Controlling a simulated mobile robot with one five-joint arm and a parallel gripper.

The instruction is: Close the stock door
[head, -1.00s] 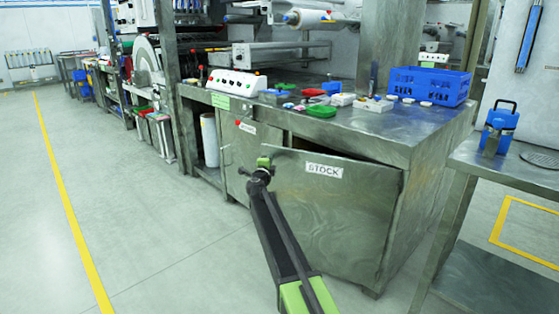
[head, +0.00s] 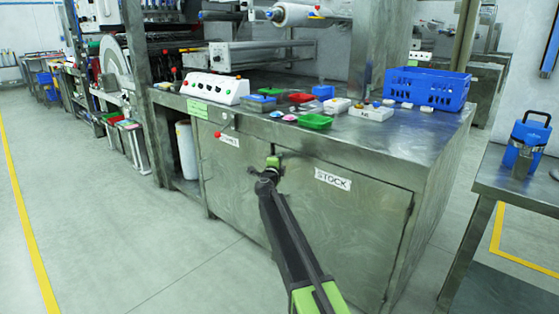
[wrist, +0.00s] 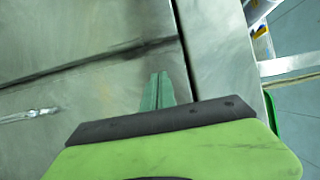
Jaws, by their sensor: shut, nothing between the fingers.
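The stock door (head: 345,225) is a grey metal cabinet door with a white STOCK label (head: 333,179). In the head view it lies flush or nearly flush with the cabinet front; a small remaining gap cannot be ruled out. My gripper (head: 273,163) is at the upper left edge of the door, by the seam with the neighbouring door. In the wrist view my gripper (wrist: 158,90) has its green fingers together and empty, against or just in front of a metal panel, close to a dark seam. I cannot tell whether they touch it.
The neighbouring cabinet door (head: 225,185) to the left looks shut. The counter above holds a blue crate (head: 428,88), a green tray (head: 314,122) and a white control box (head: 215,88). A metal side table (head: 500,180) stands at right. The floor at left is clear.

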